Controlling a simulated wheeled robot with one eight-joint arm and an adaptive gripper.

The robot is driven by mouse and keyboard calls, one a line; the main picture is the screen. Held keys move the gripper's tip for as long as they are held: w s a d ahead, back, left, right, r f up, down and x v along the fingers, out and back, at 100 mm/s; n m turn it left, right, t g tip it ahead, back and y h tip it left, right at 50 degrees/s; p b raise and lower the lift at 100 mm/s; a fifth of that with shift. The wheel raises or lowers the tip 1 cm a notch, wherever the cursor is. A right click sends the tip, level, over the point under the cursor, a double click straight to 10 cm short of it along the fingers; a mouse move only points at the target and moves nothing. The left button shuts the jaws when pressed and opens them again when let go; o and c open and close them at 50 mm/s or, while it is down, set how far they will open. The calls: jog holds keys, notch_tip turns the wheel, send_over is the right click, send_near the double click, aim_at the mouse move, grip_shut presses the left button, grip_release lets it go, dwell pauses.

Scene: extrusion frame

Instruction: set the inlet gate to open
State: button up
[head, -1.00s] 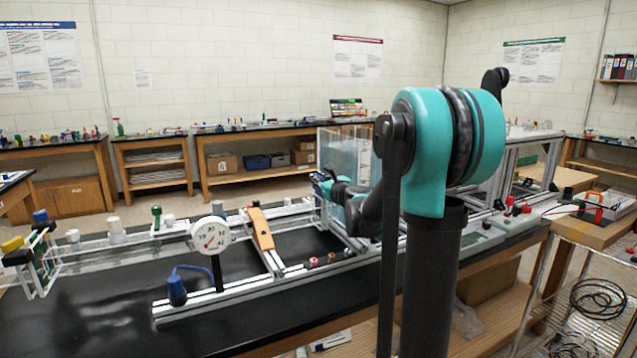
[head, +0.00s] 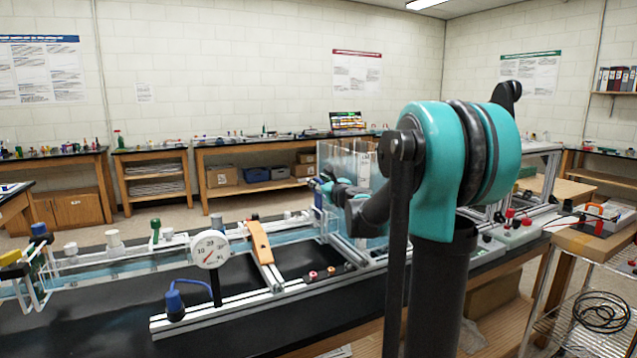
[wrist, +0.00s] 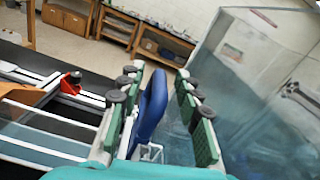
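A blue upright handle (wrist: 151,106) stands by the clear water tank in the wrist view. I take it for the inlet gate's handle; no label shows. My gripper (wrist: 160,74) has its two green-padded fingers on either side of the handle. A gap shows between the handle and the right finger; the left finger is close beside it, and contact cannot be told. In the head view my gripper (head: 320,186) is at the tank's left front, small and partly hidden by my arm. The clear tank (head: 338,158) is partly behind my arm.
A long clear channel (head: 120,267) on a white frame runs left from the tank. The black bench top (head: 100,320) in front is mostly clear.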

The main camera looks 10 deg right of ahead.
jog(key=shift+s, duration=0.1)
jog(key=v, duration=1.2)
